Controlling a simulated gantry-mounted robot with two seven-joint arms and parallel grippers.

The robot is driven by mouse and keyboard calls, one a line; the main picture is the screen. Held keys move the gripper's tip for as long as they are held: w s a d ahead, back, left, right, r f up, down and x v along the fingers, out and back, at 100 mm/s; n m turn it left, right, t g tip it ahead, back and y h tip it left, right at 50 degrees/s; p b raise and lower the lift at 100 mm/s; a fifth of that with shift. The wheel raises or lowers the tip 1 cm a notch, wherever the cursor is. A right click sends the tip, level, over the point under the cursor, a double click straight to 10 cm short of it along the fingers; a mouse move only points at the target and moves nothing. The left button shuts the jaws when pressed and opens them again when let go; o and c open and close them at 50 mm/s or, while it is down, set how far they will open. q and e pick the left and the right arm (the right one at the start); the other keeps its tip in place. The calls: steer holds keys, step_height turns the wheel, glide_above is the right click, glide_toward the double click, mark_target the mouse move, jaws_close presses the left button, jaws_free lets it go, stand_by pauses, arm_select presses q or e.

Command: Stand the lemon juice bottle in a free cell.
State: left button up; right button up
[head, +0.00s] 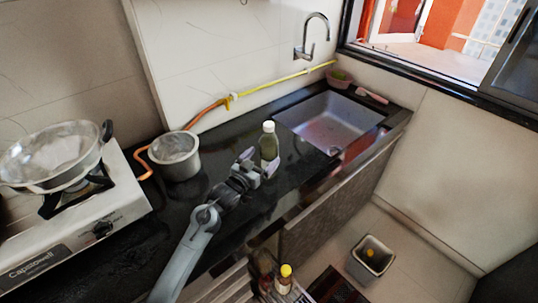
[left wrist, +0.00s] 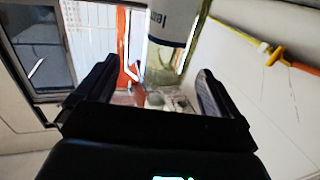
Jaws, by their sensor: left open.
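The bottle (head: 269,148), olive green with a white cap, stands upright on the black counter near the sink. In the left wrist view the bottle (left wrist: 172,28) shows a pale label with partly readable dark letters, and its top is cut off by the picture's edge. My left gripper (head: 259,165) is open, close in front of the bottle's lower part. In the left wrist view its fingers (left wrist: 155,88) are spread to either side of the bottle's line; I cannot tell whether they touch it. A holder (head: 283,288) with bottles, one yellow-capped, shows at the bottom edge; its cells are unclear. My right gripper is out of view.
A metal pot (head: 176,158) stands left of the bottle, near the stove (head: 70,222) with a pan (head: 50,152). The sink (head: 332,122) lies to the right. A bin (head: 370,259) stands on the floor. The counter between pot and bottle is clear.

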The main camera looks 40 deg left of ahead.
mark_target(269, 147)
arm_select(q)
steer(key=shift+w+a, duration=0.1)
steer(key=shift+w, duration=0.45)
steer(key=shift+w+a+b, duration=0.25)
steer(key=shift+w+b, duration=0.05)
steer(key=shift+w, duration=0.3)
steer(key=shift+w+a+b, duration=0.25)
steer(key=shift+w+b, duration=0.05)
steer(key=shift+w, duration=0.7)
steer(key=shift+w+a+b, duration=0.2)
steer(key=shift+w+b, duration=0.05)
steer(key=shift+w, duration=0.7)
steer(key=shift+c, duration=0.4)
steer(key=c, duration=1.4)
steer(key=shift+r, duration=0.15)
steer(key=shift+c, duration=0.2)
